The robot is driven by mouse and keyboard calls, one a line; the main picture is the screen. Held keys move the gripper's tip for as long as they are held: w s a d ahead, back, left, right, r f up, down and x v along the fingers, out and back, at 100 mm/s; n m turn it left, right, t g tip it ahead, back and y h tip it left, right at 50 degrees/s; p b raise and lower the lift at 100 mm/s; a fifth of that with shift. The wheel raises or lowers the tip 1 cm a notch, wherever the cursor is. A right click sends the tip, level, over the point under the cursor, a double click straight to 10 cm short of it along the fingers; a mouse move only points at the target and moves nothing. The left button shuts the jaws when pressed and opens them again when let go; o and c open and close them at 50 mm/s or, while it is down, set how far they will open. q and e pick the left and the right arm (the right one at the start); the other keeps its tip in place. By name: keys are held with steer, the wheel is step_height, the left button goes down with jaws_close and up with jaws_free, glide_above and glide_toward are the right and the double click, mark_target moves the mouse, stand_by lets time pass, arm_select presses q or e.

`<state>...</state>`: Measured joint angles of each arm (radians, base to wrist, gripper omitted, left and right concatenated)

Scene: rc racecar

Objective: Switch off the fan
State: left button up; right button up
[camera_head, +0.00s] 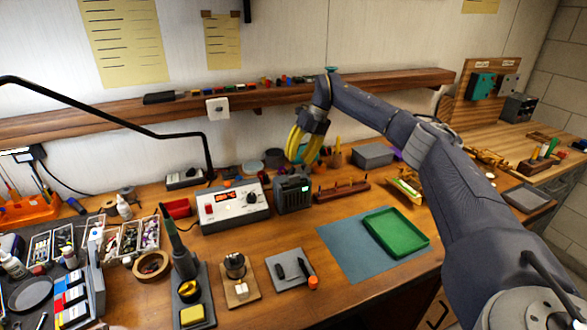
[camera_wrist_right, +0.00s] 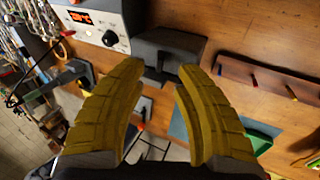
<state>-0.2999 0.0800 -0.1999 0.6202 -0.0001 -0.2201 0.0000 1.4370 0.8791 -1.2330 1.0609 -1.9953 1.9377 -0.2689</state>
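The fan (camera_head: 293,194) looks to be the small dark boxy unit with a small green light, standing on the wooden bench right of the white soldering station. In the right wrist view the dark box (camera_wrist_right: 168,47) lies just beyond my fingertips. My right gripper (camera_head: 301,158) has yellow fingers and hangs above and slightly behind the fan, apart from it. In the right wrist view its fingers (camera_wrist_right: 160,72) are spread with nothing between them. I cannot make out the fan's switch. My left gripper is not in view.
The soldering station (camera_head: 233,207) with an orange display stands close left of the fan. A dark red wooden rack (camera_head: 342,191) stands close right. A green tray (camera_head: 396,232) lies on a blue mat. A wooden shelf (camera_head: 385,82) runs along the wall behind my right gripper.

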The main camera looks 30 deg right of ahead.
mark_target(292, 171)
steer(key=shift+x, duration=2.2)
steer(key=shift+o, duration=0.2)
jaws_close()
